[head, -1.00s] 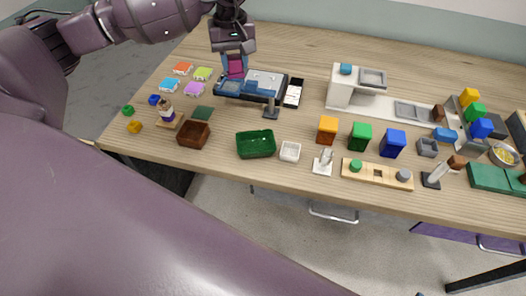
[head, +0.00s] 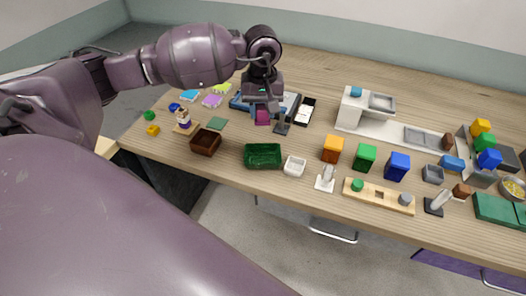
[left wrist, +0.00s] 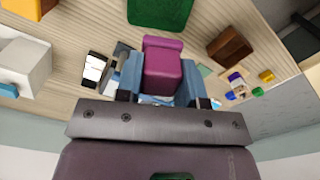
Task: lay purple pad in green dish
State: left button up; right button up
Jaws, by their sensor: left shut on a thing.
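My left gripper (head: 262,108) is shut on the purple pad (head: 262,117), a magenta block held pointing down above the table. In the left wrist view the pad (left wrist: 163,68) sits between the two blue-grey fingers. The green dish (head: 263,163) is an open, empty-looking rectangular tray near the table's front edge, in front of the gripper. In the left wrist view the dish (left wrist: 160,12) shows beyond the pad's end, with a gap between them. My right gripper is not in view.
A brown box (head: 206,142) stands left of the dish and a small white dish (head: 294,167) right of it. A dark upright stand (head: 282,124) is close beside the held pad. The blue tray behind is partly hidden. Coloured blocks stand farther right.

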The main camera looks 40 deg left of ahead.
pick_arm(q)
notch_tip(320, 180, down, 15)
jog(key=shift+f+p, duration=0.1)
jog(key=shift+p, duration=0.25)
dwell(0.4)
jog(key=o, duration=0.9)
jog(key=shift+f, duration=0.1)
